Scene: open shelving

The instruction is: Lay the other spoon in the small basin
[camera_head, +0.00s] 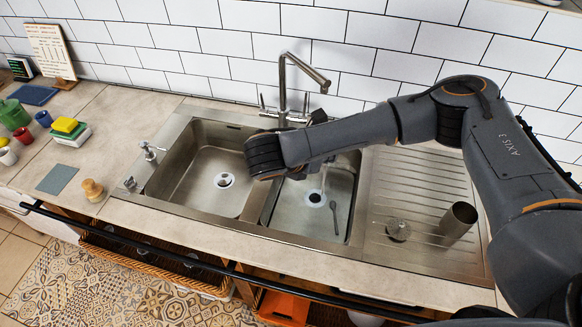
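The small basin (292,215) is the right-hand one of the sink's two basins. A dark spoon (334,215) lies in it, to the right of the drain (316,198). My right arm reaches in from the right across the top of this basin and covers its far part. Of my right gripper, only small dark parts (297,173) show below the wrist. Its fingertips are mostly hidden, so I cannot tell whether it holds anything. No second spoon is clearly visible. My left gripper is out of view.
The large basin (190,185) is empty. A tap (284,85) stands behind the basins. A metal cup (458,220) and a round strainer (398,230) are on the drainer at right. Cups and sponges (65,126) stand on the left counter.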

